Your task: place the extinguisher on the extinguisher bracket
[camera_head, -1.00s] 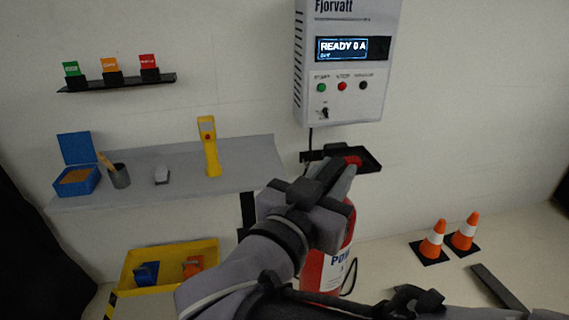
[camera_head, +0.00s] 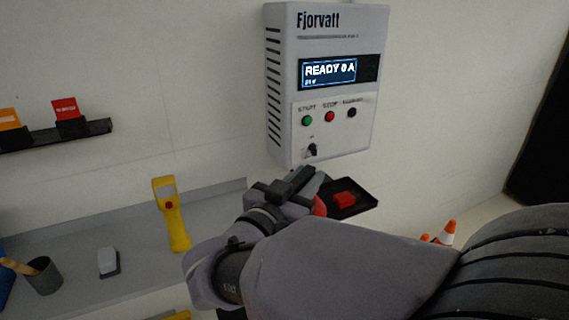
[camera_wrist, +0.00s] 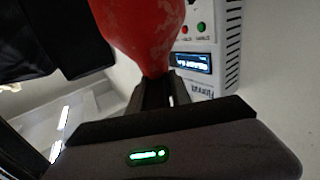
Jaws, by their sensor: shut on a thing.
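My gripper (camera_head: 308,190) is shut on the red extinguisher (camera_wrist: 143,30), gripping its narrow end in the wrist view. In the head view, only a small red part of the extinguisher (camera_head: 320,207) shows beside my gripper; my arm hides the rest.
The wall unit (camera_head: 325,80) hangs just above my gripper. A grey shelf (camera_head: 130,245) at left carries a yellow handheld device (camera_head: 170,215).

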